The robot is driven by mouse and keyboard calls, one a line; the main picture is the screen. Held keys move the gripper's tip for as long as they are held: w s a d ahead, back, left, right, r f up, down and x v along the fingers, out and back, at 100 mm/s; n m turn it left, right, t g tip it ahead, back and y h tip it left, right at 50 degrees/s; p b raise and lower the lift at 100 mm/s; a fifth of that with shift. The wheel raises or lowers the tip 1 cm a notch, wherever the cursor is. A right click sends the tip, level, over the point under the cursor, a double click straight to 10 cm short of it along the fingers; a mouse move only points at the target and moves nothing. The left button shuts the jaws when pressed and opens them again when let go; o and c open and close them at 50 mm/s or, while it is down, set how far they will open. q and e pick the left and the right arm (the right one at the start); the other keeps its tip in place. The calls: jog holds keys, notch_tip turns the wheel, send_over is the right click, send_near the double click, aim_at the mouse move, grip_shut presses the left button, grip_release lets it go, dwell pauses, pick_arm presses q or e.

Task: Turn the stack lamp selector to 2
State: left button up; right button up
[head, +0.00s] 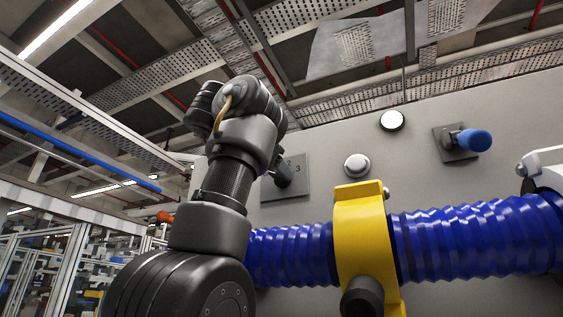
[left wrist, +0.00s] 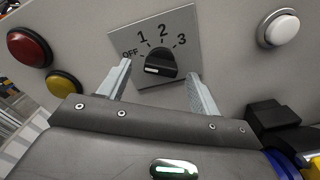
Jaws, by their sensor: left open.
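The stack lamp selector is a black rotary knob (left wrist: 160,63) on a grey plate (left wrist: 181,24) marked OFF, 1, 2 and 3. A white mark shows on the knob's lower left part; which label it points to I cannot tell for sure. My left gripper (left wrist: 159,70) is open, with one finger to each side of the knob and a visible gap on both sides. Whether the fingertips reach the knob's depth is unclear. In the head view the plate (head: 297,187) shows partly behind my left arm, and that gripper's fingers are hidden. My right gripper is not in view.
A red button (left wrist: 29,47) and a yellow button (left wrist: 63,84) are left of the plate; a white button (left wrist: 279,27) is to its right. A thick blue ribbed hose (head: 450,238) with a yellow clamp (head: 362,232) crosses below. A blue-tipped handle (head: 474,140) sticks out at right.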

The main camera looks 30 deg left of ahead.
pick_arm(q)
jog(key=w+p, duration=0.1)
jog(key=w, duration=0.1)
jog(key=shift+w, duration=0.4)
